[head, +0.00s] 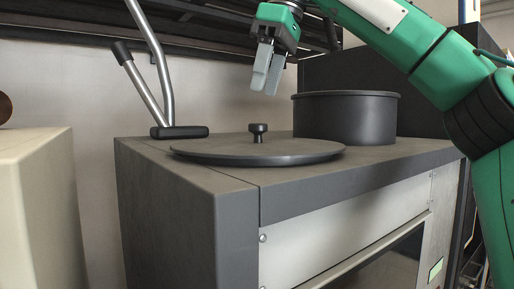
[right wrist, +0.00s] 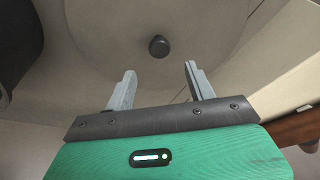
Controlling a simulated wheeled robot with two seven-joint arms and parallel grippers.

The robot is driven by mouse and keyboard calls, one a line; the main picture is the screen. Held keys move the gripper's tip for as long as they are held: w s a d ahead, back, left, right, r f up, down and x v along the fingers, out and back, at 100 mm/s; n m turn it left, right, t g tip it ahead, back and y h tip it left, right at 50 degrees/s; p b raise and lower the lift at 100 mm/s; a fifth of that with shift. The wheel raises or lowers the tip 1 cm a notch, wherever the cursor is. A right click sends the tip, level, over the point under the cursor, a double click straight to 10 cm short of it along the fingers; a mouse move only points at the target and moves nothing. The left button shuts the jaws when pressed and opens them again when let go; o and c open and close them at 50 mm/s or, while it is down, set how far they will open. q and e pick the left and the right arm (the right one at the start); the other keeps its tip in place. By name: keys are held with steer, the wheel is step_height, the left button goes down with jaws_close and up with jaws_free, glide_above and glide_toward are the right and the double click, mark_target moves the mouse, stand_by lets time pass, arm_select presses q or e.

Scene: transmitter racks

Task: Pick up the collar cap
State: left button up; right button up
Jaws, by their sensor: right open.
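The collar cap (head: 258,153) looks to be the dark, flat round lid with a small knob (head: 258,131) at its centre. It lies flat on top of the grey cabinet. In the right wrist view the cap (right wrist: 195,25) fills the upper middle, and its knob (right wrist: 159,46) shows beyond the fingertips, roughly between them. My right gripper (head: 266,88) is open and empty, pointing down above the knob and clear of it. Its two fingers also show apart in the right wrist view (right wrist: 161,82). My left gripper is not in view.
A dark round open collar (head: 346,120) stands on the cabinet (head: 185,183) right behind the cap. A lever with a black grip (head: 140,80) rises at the cabinet's back left. A cream cabinet (head: 40,210) stands at far left. Dark rails (head: 200,20) run overhead behind.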

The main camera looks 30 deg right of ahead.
mark_target(258, 138)
steer(key=shift+f, duration=0.85)
steer(key=shift+x, duration=2.65)
steer(key=shift+s, duration=0.1)
steer(key=shift+c, duration=0.9)
steer(key=shift+r, duration=0.1)
jaws_close()
